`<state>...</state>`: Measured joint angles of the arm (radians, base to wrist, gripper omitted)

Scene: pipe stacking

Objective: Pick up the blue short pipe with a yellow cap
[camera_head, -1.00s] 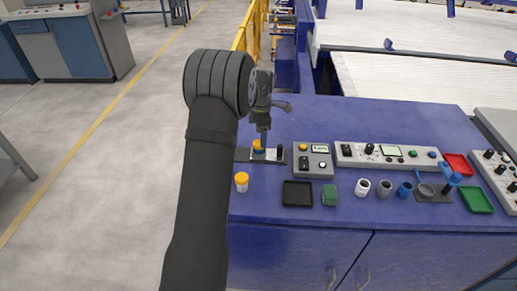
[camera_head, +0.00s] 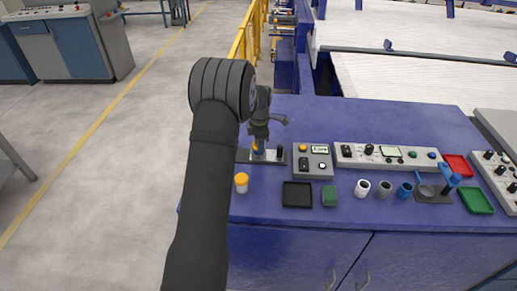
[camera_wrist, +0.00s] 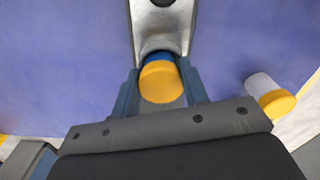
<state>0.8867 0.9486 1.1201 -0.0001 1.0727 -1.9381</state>
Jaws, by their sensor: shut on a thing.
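The blue short pipe with a yellow cap (camera_wrist: 161,82) sits between the fingers of my gripper (camera_wrist: 160,92) in the wrist view. Its yellow cap faces the camera and a bit of blue shows past the cap. The gripper is shut on it. In the head view my gripper (camera_head: 257,143) is low over the metal fixture plate at the left of the blue table, and it largely hides the pipe. I cannot tell whether the pipe still touches the fixture.
A white pipe with a yellow cap (camera_head: 241,183) stands close by, nearer the table's front edge. A black tray (camera_head: 297,194), a green block (camera_head: 329,196) and a control box (camera_head: 313,161) lie to the right. White (camera_head: 362,188), grey (camera_head: 384,189) and blue (camera_head: 405,190) pipes stand further right.

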